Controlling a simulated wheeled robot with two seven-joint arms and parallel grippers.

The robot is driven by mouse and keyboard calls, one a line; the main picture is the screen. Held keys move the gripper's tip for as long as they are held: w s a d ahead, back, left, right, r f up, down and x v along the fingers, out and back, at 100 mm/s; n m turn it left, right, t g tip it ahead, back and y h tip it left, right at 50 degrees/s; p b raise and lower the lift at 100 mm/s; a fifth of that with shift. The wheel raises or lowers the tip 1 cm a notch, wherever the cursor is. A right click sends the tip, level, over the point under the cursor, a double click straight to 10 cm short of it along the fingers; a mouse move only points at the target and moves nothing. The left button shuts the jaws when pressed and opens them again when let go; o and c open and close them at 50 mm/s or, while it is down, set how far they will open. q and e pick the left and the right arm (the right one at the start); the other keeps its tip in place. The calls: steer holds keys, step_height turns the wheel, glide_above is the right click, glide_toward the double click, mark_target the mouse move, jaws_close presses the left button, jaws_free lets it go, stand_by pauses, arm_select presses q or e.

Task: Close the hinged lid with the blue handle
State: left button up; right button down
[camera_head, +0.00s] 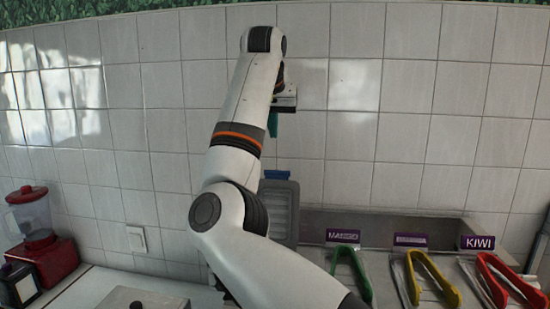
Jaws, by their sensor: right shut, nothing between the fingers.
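The hinged lid (292,205) is a grey, translucent panel that stands raised near the tiled wall, behind my right arm. Its blue handle (276,174) shows along the top edge. My arm hides the lid's left part. My right gripper (273,125) is above the lid and handle in the picture, seen edge-on with a teal finger pointing down. It is shut and empty, and appears apart from the handle. My left gripper is not in view.
To the right are green tongs (350,268), yellow tongs (432,280) and red tongs (505,280) on the topping station, with purple labels behind, one reading KIWI (478,242). A red blender (42,245) stands at the left. A metal lid (142,300) is at the bottom left.

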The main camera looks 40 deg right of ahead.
steer(key=p+x, duration=0.4)
steer(key=x, duration=0.5)
steer(key=s+a, duration=0.2)
steer(key=a, duration=0.1)
steer(key=shift+s+a+f+p, duration=0.1)
steer(key=shift+s+f+p, duration=0.2)
steer(key=shift+s+p, duration=0.1)
steer(key=shift+f, duration=0.1)
steer(key=shift+w+d, duration=0.15)
steer(key=shift+d, duration=0.05)
